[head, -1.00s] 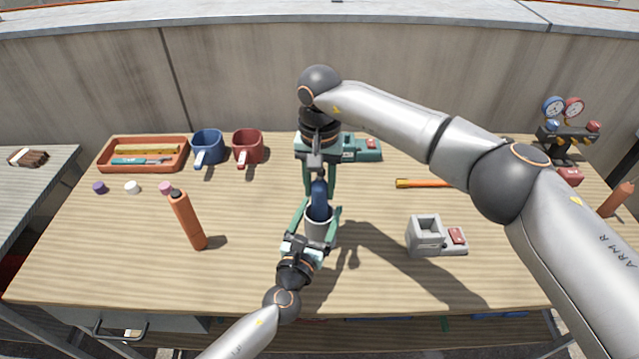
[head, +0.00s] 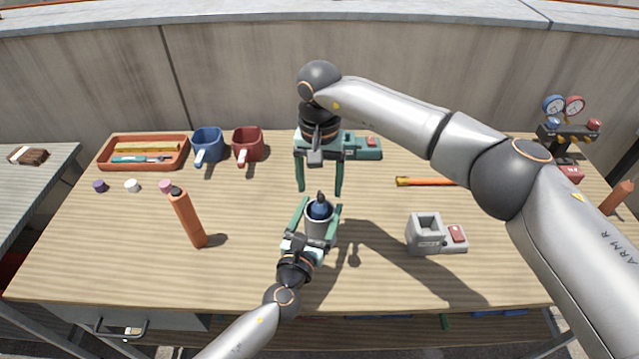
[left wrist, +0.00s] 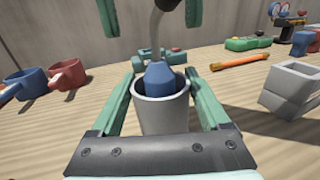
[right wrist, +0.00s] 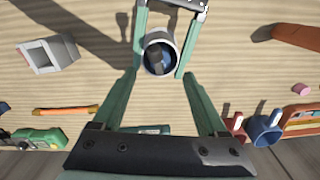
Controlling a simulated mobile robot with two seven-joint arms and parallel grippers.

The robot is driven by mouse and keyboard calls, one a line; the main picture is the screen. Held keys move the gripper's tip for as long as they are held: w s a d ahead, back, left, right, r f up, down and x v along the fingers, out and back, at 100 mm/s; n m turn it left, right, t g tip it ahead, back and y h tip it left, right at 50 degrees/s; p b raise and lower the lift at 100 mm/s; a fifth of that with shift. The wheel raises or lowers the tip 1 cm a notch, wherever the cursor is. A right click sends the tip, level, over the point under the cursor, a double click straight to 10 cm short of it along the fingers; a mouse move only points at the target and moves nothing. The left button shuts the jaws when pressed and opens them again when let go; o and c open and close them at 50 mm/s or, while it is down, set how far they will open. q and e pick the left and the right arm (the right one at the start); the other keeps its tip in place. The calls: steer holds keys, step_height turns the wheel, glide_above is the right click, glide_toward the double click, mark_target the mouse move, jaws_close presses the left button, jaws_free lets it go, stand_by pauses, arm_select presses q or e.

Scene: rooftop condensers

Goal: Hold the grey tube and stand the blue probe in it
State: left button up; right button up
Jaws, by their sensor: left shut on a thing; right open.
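My left gripper (head: 319,222) is shut on the tube from the near side. The blue probe (head: 319,208) stands inside the tube, with its blue top and dark tip or cable above the rim; the left wrist view shows it (left wrist: 159,76) too. Its lower part is hidden by the tube. My right gripper (head: 319,190) is open and empty just above the probe. In the right wrist view the tube (right wrist: 160,54) lies beyond its spread fingers.
An orange bottle (head: 188,218) stands left of the tube. A grey block holder (head: 426,235) is to the right. Blue (head: 208,145) and red (head: 248,146) cups and an orange tray (head: 104,160) are at the back left. A gauge set (head: 566,135) stands at the back right.

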step_height(320, 180, up, 11)
steer(key=shift+r, duration=0.2)
stand_by(0.4)
arm_select(q)
steer(key=o, duration=0.9)
steer(key=shift+s, duration=0.1)
steer(key=shift+s+a, duration=0.15)
steer(key=shift+s, duration=0.2)
steer(key=p+v, duration=0.1)
steer(key=v, duration=0.7)
arm_select(e)
steer(key=shift+r, duration=0.6)
arm_select(q)
steer(key=shift+s, duration=0.1)
